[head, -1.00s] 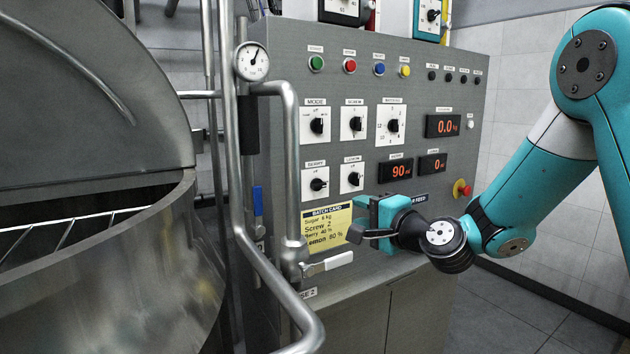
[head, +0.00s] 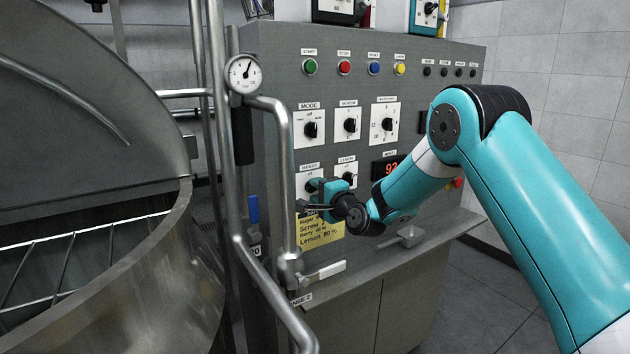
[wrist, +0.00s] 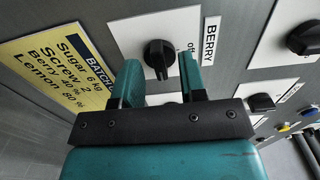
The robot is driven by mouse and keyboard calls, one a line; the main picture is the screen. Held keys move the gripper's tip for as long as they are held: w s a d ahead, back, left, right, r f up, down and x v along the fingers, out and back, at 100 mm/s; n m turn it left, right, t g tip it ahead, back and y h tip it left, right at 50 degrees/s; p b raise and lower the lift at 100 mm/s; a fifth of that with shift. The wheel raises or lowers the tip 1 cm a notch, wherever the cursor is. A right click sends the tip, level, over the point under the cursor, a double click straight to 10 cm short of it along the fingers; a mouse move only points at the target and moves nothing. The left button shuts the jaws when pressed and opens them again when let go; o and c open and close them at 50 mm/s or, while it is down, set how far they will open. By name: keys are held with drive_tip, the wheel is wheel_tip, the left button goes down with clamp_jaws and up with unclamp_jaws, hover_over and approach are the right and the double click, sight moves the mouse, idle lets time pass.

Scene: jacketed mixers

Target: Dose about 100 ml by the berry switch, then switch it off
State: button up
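The berry switch (wrist: 158,54) is a black rotary knob on a white plate labelled BERRY in the wrist view. In the head view its plate (head: 302,176) is low on the grey control panel, partly behind my gripper (head: 328,198). My gripper (wrist: 160,78) is open in the wrist view, its two teal fingers apart. The knob shows between and just beyond the fingertips, with no grip on it. Its exact setting is unclear. A red-digit display (head: 386,168) begins with 9, its second digit perhaps 2 or 3; my arm hides the rest.
The yellow batch card (head: 316,234) is just below my gripper. Other rotary switches sit close above and right. A bent steel pipe (head: 284,180) with a white-handled valve (head: 322,272) stands left of the gripper. A metal scoop (head: 408,237) lies on the ledge. The open vessel (head: 120,280) fills the left.

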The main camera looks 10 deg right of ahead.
drive_tip(key=shift+w+a, duration=0.2)
drive_tip(key=shift+w, duration=0.5)
clamp_jaws()
